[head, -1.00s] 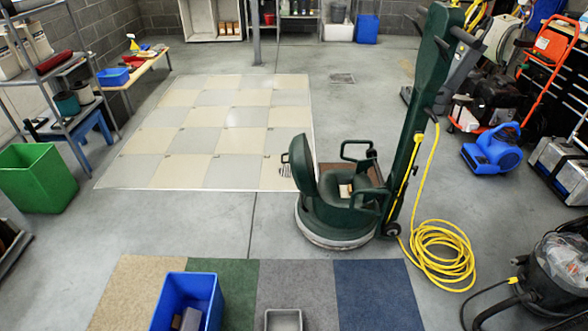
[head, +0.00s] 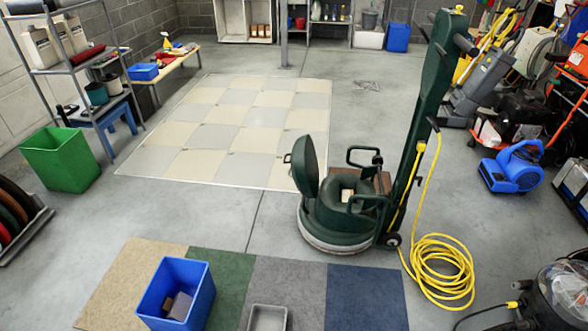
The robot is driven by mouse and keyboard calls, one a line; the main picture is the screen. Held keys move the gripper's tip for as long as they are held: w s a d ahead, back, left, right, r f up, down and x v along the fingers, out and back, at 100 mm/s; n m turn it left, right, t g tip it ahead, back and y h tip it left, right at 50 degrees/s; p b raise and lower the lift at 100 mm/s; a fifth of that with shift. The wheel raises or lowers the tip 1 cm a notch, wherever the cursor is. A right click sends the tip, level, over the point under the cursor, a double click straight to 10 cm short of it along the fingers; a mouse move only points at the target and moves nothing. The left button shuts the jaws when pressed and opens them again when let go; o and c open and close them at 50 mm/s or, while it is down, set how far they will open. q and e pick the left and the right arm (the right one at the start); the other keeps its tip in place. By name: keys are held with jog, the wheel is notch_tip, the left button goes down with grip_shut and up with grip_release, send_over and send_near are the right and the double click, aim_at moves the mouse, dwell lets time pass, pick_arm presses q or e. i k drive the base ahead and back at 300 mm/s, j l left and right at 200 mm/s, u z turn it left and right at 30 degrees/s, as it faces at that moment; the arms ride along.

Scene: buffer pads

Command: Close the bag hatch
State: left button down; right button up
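A dark green floor machine (head: 335,225) stands on the concrete floor at the middle right of the head view, with a round base and a tall upright handle. A rounded green hatch lid (head: 305,172) stands raised, close to upright, on the left of its body. The opening beside the lid shows a small pale thing (head: 347,194) inside, too small to make out. A handle loop (head: 364,157) rises behind the opening. Neither of my grippers is in view.
A yellow cord (head: 440,270) lies coiled right of the machine. Carpet tiles (head: 365,298) lie in front, with a blue bin (head: 190,275) and grey tray (head: 266,318). A blue blower (head: 511,168) and black vacuum (head: 560,295) stand right. Floor left of the machine is clear.

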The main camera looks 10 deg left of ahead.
aim_at(303, 160)
jog(key=i+l, duration=0.15)
jog(key=l, duration=0.25)
jog(key=i+l, duration=0.15)
jog(key=l, duration=0.2)
jog(key=i+l, duration=0.15)
jog(key=l, duration=0.25)
jog(key=i+l, duration=0.1)
jog(key=l, duration=0.25)
jog(key=i+u, duration=0.05)
